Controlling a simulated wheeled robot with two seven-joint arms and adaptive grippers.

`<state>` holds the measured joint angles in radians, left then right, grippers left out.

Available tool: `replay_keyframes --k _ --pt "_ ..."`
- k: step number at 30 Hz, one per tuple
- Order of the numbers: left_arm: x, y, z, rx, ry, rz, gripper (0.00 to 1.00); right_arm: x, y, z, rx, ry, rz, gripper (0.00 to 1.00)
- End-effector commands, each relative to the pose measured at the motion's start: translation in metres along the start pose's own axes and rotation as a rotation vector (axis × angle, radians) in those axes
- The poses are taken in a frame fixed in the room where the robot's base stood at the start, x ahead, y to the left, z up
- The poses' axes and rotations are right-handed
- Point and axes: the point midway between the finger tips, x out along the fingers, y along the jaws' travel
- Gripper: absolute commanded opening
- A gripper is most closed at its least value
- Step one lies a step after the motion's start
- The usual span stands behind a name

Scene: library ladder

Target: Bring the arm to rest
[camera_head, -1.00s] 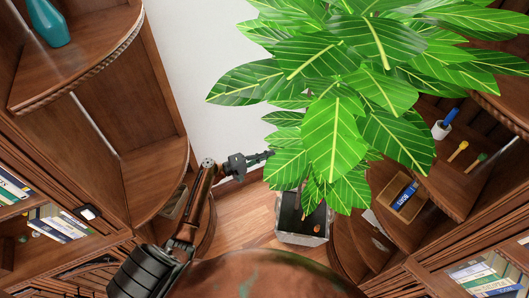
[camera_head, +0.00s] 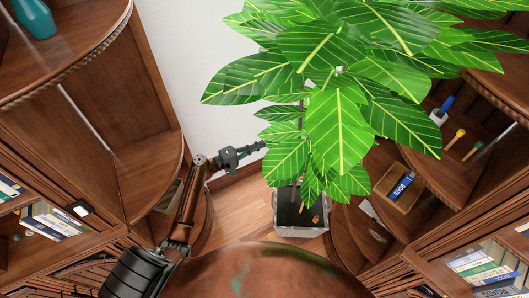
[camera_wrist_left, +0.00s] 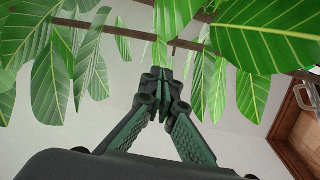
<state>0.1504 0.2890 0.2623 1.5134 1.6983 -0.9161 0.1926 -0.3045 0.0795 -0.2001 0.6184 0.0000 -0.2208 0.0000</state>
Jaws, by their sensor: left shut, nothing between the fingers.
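My left arm comes in from the lower left in the head view, and its gripper (camera_head: 256,147) points right, by the lower leaves of a large green plant (camera_head: 340,120). In the left wrist view the gripper (camera_wrist_left: 162,78) has its fingers together, with nothing between them. Broad leaves (camera_wrist_left: 265,35) hang around and beyond the fingers there; I cannot tell whether any touch. My right gripper is in neither view.
The plant's pot (camera_head: 300,212) stands on the wooden floor. Curved shelves (camera_head: 148,165) stand at left, with a teal vase (camera_head: 35,18) on top. Shelves at right hold a small wooden box (camera_head: 397,188) and books (camera_head: 480,268). A white wall is behind.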

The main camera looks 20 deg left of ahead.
Motion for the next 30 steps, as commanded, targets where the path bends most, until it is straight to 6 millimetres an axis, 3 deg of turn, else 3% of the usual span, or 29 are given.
replay_keyframes --k 3,7,12,17,24,27,29,30 --pt "-0.032 -0.004 0.0 0.001 0.002 -0.003 0.0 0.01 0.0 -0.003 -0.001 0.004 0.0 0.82" --pt "-0.058 -0.004 0.0 0.0 0.0 -0.002 0.0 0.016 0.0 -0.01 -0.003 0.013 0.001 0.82" --pt "-0.083 -0.002 -0.001 0.001 -0.001 -0.001 0.0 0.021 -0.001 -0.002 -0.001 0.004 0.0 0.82" --pt "-0.096 -0.001 -0.001 0.0 -0.002 -0.001 0.0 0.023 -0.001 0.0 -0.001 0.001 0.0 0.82" --pt "-0.098 -0.001 -0.001 -0.001 -0.001 -0.001 0.0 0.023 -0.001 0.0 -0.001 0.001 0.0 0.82" --pt "-0.1 -0.015 -0.002 -0.005 0.011 -0.023 0.0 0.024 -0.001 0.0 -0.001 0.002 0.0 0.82" --pt "-0.102 -0.035 -0.004 -0.009 0.028 -0.057 0.0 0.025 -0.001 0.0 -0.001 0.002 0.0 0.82" --pt "-0.105 -0.055 -0.005 -0.012 0.043 -0.09 0.0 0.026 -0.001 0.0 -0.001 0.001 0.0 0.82"
